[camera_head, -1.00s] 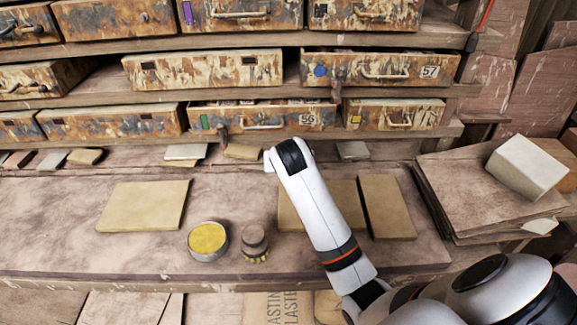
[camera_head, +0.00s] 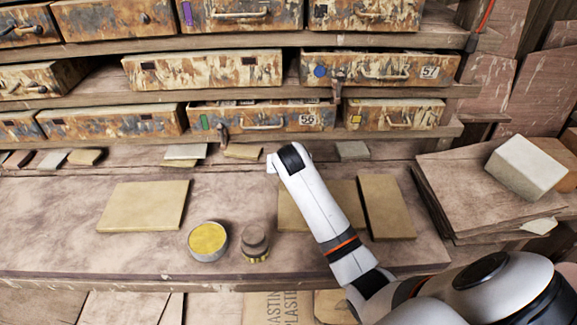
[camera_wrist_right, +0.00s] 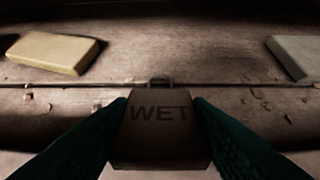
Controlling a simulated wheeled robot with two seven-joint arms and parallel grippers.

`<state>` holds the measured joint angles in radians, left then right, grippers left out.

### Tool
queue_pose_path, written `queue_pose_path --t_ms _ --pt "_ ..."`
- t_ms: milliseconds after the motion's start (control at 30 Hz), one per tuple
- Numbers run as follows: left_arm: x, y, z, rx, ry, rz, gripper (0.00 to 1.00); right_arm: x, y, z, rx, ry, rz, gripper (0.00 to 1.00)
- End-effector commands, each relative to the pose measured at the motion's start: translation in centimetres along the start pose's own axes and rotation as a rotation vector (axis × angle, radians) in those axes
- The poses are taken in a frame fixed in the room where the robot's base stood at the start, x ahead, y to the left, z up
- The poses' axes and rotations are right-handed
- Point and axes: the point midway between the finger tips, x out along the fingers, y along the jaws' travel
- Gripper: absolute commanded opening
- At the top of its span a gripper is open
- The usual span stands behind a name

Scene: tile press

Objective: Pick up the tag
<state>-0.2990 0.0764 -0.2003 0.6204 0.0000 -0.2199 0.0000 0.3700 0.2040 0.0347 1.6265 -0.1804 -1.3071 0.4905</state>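The tag (camera_wrist_right: 160,128) is a small brownish plate with the word WET and a small loop at its top. In the right wrist view it sits between the two dark green fingers of my right gripper (camera_wrist_right: 160,122), which touch its left and right edges. I cannot tell whether the tag is clear of the bench. In the head view the tag and the right fingers are hidden by my right arm, which reaches to the back of the bench. My left gripper is not in view.
A yellow tile (camera_wrist_right: 55,52) and a grey tile (camera_wrist_right: 296,57) lie on either side at the back. On the bench (camera_head: 60,215) are a flat tile (camera_head: 143,206), a yellow-filled tin (camera_head: 208,241) and a round stamp (camera_head: 254,243). Drawers (camera_head: 262,116) stand behind.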

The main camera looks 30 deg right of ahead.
Motion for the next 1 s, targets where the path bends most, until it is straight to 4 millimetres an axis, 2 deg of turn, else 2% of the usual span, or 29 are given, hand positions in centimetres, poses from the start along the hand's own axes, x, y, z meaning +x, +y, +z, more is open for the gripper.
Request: queue_pose_path --t_ms 33,100,167,367,567,767,1000 --pt "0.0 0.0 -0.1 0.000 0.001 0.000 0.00 0.0 0.0 0.0 0.000 0.000 0.000 0.32" --pt "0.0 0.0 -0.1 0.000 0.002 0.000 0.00 0.0 0.0 0.0 0.000 0.001 0.000 0.23" --pt "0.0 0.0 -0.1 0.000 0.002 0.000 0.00 0.0 0.0 0.0 0.000 0.000 0.000 0.20" --pt "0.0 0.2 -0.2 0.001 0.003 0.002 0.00 -0.1 0.0 0.0 0.000 0.001 0.000 0.20" --pt "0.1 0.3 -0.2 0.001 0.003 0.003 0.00 -1.4 0.0 0.0 0.001 -0.001 0.001 0.20" --pt "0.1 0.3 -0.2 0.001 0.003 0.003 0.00 -4.4 0.1 -0.8 0.001 0.000 0.002 0.20" --pt "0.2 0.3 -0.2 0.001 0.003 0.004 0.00 -9.3 0.1 -2.3 0.002 -0.001 0.003 0.20"
